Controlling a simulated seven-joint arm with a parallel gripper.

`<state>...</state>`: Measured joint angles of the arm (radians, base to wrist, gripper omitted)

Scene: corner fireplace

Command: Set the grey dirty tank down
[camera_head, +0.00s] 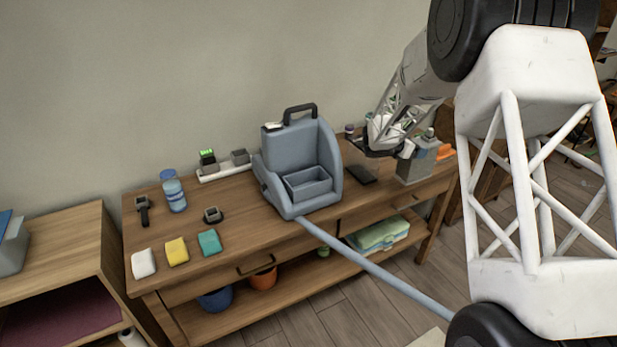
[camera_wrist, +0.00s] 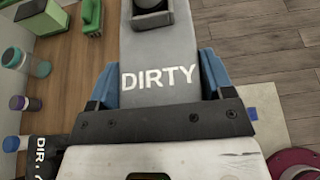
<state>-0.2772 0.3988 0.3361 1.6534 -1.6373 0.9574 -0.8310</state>
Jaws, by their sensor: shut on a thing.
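The grey dirty tank (camera_head: 416,163) is at the right end of the wooden workbench in the head view. In the wrist view the tank (camera_wrist: 158,52) fills the middle, with the white word DIRTY across its face and a round fitting at its far end. My gripper (camera_wrist: 160,80) is shut on it, with a blue finger on each side. In the head view the gripper is at the tank's upper left, partly hidden by its own arm. I cannot tell whether the tank's base touches the bench.
The workbench (camera_head: 235,225) holds a large blue-grey machine (camera_head: 303,165) with a hose running off its front. A dark flat object (camera_head: 362,175) and an orange item (camera_head: 445,152) lie near the tank. Small jars (camera_wrist: 18,103) stand to the left in the wrist view; floor (camera_wrist: 250,50) shows right.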

